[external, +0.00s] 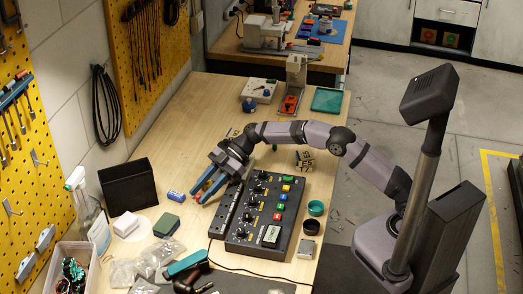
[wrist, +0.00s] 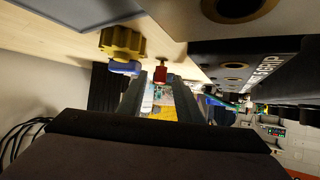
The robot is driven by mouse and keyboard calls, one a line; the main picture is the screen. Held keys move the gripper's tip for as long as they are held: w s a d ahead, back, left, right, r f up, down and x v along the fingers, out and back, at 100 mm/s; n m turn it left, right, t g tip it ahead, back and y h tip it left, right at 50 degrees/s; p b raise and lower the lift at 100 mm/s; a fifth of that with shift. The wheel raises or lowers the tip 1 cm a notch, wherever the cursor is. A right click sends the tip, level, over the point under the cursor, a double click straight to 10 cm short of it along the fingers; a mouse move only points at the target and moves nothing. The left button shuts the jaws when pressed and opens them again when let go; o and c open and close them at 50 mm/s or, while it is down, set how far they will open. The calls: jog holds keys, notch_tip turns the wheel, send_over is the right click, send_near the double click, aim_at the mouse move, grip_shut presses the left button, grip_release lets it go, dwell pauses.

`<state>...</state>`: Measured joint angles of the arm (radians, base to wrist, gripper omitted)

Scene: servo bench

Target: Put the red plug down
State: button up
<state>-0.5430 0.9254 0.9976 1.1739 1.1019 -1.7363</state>
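The red plug (wrist: 160,73) shows in the wrist view, small, between the far ends of my two dark fingers. A strip of background shows on each side of it, so it looks apart from both fingers. My gripper (wrist: 159,82) is open around that spot. In the external view my gripper (external: 201,192) is low over the bench, left of the black control box, with its two blue fingers spread. I cannot make out the plug clearly there. Whether its base touches the bench is hard to tell.
The black control box (external: 240,237) with coloured buttons lies close right of my gripper. A yellow knob-like thing (wrist: 122,41) shows in the wrist view.

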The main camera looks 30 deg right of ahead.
jog(key=shift+r, duration=0.1)
jog(key=shift+r+p, duration=0.15)
jog(key=shift+p, duration=0.2)
jog(key=b+v, duration=0.2)
jog(key=v, duration=0.8)
jog(key=shift+d+b, duration=0.25)
jog(key=shift+b, duration=0.15)
jog(key=shift+v, duration=0.75)
jog(key=shift+r, duration=0.1)
